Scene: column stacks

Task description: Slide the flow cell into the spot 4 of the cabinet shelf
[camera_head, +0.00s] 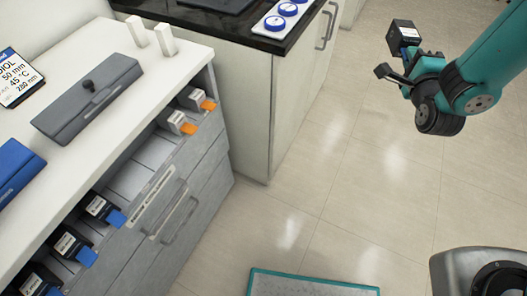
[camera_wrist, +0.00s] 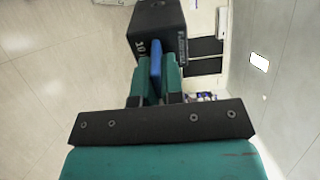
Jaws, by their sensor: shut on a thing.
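My gripper (camera_wrist: 157,92) is shut on the blue tab of the flow cell (camera_wrist: 157,30), a black box with white lettering. In the head view the held flow cell (camera_head: 402,36) is at the upper right, high over the floor and well apart from the cabinet. The cabinet shelf (camera_head: 130,182) is at the left, under the white top. Several black cells with blue tabs (camera_head: 103,209) sit in its near part. Two grey cells with orange tabs (camera_head: 182,123) sit in its far part. Bare shelf shows between the two groups. I cannot read any spot numbers.
A grey case (camera_head: 88,97), a blue case (camera_head: 14,168), a label display (camera_head: 18,78) and two white blocks (camera_head: 137,31) stand on the cabinet top. A dark-topped counter (camera_head: 230,28) is behind. A teal-edged panel (camera_head: 312,284) is at the bottom. The floor between is clear.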

